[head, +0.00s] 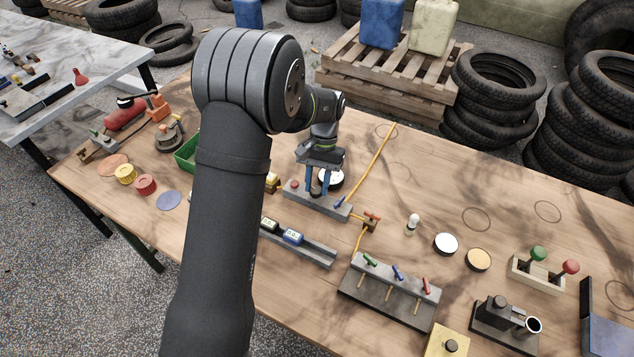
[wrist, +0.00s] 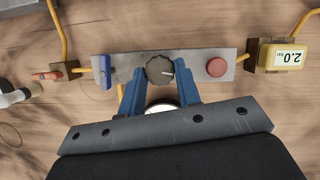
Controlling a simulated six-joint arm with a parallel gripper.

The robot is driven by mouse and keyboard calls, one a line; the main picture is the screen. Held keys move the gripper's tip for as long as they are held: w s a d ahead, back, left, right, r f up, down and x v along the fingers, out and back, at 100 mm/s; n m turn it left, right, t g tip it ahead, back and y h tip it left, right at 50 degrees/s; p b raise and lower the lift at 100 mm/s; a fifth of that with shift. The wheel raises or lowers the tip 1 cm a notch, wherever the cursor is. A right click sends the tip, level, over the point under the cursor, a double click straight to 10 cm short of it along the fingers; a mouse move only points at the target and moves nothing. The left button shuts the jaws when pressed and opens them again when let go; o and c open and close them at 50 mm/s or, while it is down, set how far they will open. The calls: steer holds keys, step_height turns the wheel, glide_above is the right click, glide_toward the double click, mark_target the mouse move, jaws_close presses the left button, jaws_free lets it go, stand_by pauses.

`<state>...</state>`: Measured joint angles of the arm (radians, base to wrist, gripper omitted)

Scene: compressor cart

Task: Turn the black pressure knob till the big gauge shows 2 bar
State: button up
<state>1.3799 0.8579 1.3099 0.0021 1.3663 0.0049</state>
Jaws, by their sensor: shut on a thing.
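The black ridged pressure knob (wrist: 160,70) with a white mark sits on a grey panel (wrist: 118,66). My gripper (wrist: 160,77) has its two blue fingers on either side of the knob, shut on it. In the head view, my gripper (head: 318,188) reaches down onto the panel and hides the knob. A round white gauge (head: 336,178) stands just behind the fingers; its face is mostly hidden and I cannot read it. Only its rim (wrist: 162,105) shows in the wrist view.
A red button (wrist: 217,67) and a blue lever (wrist: 105,72) flank the knob. A yellow digital display (wrist: 286,56) is upside down, its digits either 2.0 or 0.2. A valve rack (head: 392,290) stands in front, right of my arm.

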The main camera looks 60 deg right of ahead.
steer(key=o, duration=1)
steer(key=shift+c, duration=0.2)
steer(key=shift+r, duration=0.1)
steer(key=v, duration=1.7)
steer(key=shift+r, duration=0.1)
steer(key=x, duration=1.7)
steer(key=shift+f, duration=0.2)
steer(key=shift+r, duration=0.1)
